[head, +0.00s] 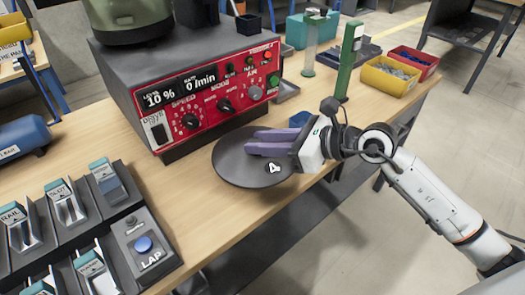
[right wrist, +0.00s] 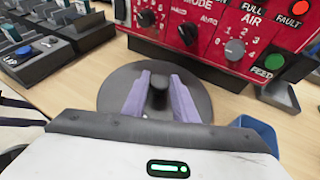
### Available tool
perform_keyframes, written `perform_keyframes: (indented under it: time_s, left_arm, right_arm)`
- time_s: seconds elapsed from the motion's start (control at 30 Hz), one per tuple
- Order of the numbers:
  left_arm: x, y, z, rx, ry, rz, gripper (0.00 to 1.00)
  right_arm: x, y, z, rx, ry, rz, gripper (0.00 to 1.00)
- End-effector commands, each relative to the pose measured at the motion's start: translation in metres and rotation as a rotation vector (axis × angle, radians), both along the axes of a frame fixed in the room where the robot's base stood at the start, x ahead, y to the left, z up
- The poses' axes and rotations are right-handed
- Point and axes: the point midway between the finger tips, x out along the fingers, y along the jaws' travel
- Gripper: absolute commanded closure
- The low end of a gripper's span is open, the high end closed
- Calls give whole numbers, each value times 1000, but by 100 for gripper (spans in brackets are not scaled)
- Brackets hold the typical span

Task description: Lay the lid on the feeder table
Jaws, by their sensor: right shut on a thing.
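The lid (head: 228,165) is a dark round disc with a black knob. My right gripper (head: 268,143) has purple fingers and is shut on the knob. In the right wrist view the knob (right wrist: 158,93) sits between the two fingers, with the lid (right wrist: 112,95) spread flat below them. The lid looks about level, over the front part of the wooden feeder table (head: 185,195), in front of the red-fronted feeder box (head: 205,105). I cannot tell whether its underside touches the wood.
A small blue bin (right wrist: 258,132) stands close beside my right gripper. Yellow (head: 388,79) and red (head: 413,62) parts bins and a green post (head: 346,60) stand farther right. A dark rack (head: 85,215) with a LAP button box fills the left front. Wood between rack and lid is clear.

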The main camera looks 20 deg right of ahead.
Motion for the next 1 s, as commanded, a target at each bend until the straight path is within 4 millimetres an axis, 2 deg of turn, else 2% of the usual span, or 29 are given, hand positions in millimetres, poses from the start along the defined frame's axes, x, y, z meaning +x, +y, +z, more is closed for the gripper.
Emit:
perform_keyframes:
  time_s: [0.3,0.63,0.67,0.73,1.0]
  left_arm:
    - [2,-1,-3,-6,-5,2,53]
    - [4,-2,0,-10,-15,3,53]
    - [4,-2,1,-10,-15,3,53]
    - [4,-2,1,-9,-13,3,53]
    - [-1,-2,-2,-9,-3,2,53]
  right_arm:
    - [0,1,-35,3,1,-1,100]
    - [0,0,-37,0,-1,0,100]
    - [0,0,-38,-1,2,1,69]
    - [0,0,-37,-1,2,1,57]
    - [0,0,-37,-1,1,0,56]
